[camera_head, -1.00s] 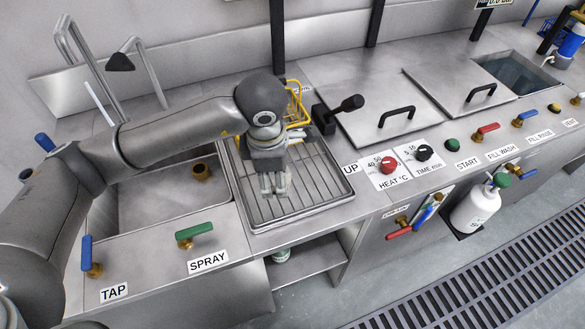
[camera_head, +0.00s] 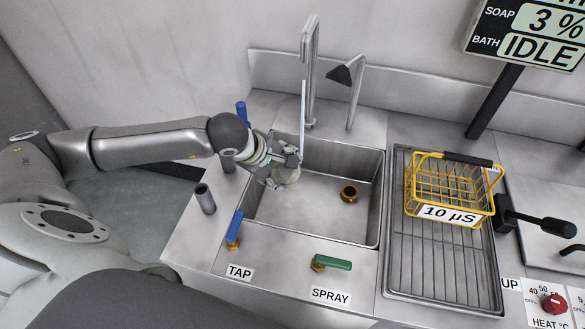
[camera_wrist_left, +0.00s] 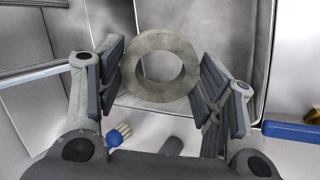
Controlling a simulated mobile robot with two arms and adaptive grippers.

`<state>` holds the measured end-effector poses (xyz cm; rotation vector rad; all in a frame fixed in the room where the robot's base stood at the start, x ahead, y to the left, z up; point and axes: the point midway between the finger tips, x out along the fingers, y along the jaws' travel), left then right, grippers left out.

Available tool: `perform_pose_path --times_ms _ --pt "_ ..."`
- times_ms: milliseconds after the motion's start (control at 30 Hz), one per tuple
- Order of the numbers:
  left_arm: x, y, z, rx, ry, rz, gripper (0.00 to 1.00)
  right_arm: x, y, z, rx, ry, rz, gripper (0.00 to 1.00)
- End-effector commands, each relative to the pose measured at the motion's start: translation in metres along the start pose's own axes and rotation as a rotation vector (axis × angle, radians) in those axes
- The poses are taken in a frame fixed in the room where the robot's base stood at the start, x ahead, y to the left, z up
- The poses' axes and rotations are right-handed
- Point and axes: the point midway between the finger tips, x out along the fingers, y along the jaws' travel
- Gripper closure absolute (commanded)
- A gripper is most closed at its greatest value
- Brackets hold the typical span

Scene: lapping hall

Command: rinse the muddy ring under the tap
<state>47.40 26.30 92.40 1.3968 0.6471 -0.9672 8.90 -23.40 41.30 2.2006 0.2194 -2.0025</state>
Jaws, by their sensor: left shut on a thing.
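My left gripper (camera_head: 284,171) is over the left part of the sink (camera_head: 330,222), shut on the ring (camera_head: 291,176). In the left wrist view, the ring (camera_wrist_left: 163,38) is a thick grey, mottled band with an open hole, between the two fingers (camera_wrist_left: 165,82). A thin pale stream (camera_head: 303,110) drops from the tap spout (camera_head: 310,50) close beside the gripper; I cannot tell how much of it meets the ring. The blue tap handle (camera_head: 234,230) is at the front, behind the TAP label. My right gripper is not in view.
A yellow wire basket (camera_head: 448,200) sits on the rack (camera_head: 440,262) to the right.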

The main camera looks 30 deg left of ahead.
Motion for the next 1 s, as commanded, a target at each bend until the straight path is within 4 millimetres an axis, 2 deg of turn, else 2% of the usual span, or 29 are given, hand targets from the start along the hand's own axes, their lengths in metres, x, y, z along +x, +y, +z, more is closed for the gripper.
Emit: perform_pose_path --times_ms 267,1000 --pt "0.012 0.003 -0.006 0.003 -0.004 0.007 0.73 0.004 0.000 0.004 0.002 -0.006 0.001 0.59" --pt "0.080 0.019 -0.032 0.002 -0.005 0.006 0.73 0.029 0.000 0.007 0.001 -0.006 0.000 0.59"
